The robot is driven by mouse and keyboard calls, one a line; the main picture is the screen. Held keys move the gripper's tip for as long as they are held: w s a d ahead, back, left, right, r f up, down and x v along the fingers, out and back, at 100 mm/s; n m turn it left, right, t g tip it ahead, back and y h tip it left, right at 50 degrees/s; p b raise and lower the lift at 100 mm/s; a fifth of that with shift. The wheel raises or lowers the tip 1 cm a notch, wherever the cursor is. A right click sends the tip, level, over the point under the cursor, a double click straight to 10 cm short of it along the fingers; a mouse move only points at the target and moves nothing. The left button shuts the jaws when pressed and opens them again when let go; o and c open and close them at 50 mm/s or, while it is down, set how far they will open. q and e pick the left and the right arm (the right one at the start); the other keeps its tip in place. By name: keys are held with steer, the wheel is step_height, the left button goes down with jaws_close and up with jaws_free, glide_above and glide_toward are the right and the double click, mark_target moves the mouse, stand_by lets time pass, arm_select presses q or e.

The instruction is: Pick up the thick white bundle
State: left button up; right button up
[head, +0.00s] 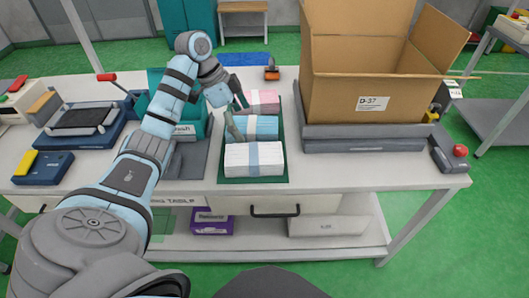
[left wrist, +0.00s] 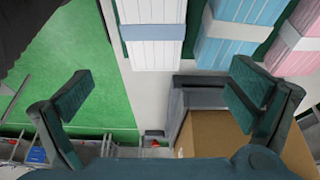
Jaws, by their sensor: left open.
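The thick white bundle (head: 238,158), with a pale blue band, lies at the near end of a dark green mat (head: 232,181) on the table. It also shows at the top of the left wrist view (left wrist: 135,52). A light blue bundle (head: 264,134) and a pink bundle (head: 266,98) lie behind it in a row. My left gripper (head: 237,117) is open and empty, beside and above the blue and pink bundles, behind the white one. In the left wrist view its fingers (left wrist: 162,96) are spread wide, with nothing between them. My right gripper is not in view.
A large open cardboard box (head: 340,85) stands on a grey platform (head: 365,143) to the right. The table's front edge is clear.

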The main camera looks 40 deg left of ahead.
arm_select(q)
steer(key=b, duration=0.1)
glide_above(253, 153)
steer(key=s+a, duration=0.1)
steer(key=s, duration=0.2)
steer(key=f, duration=0.6)
steer(key=shift+w, duration=0.25)
steer(key=x, duration=0.2)
steer(key=w+b+x, duration=0.1)
steer(key=x, duration=0.1)
steer(key=a+x, duration=0.1)
steer(key=x, duration=0.1)
steer(key=shift+w+d+f+b, duration=0.15)
steer(key=shift+w+b, duration=0.05)
steer(key=shift+b, duration=0.1)
steer(key=shift+f, duration=0.1)
steer(key=shift+s, duration=0.2)
steer(key=shift+c, duration=0.4)
steer(key=shift+w, duration=0.1)
steer(key=c, duration=1)
steer(key=shift+c, duration=1.1)
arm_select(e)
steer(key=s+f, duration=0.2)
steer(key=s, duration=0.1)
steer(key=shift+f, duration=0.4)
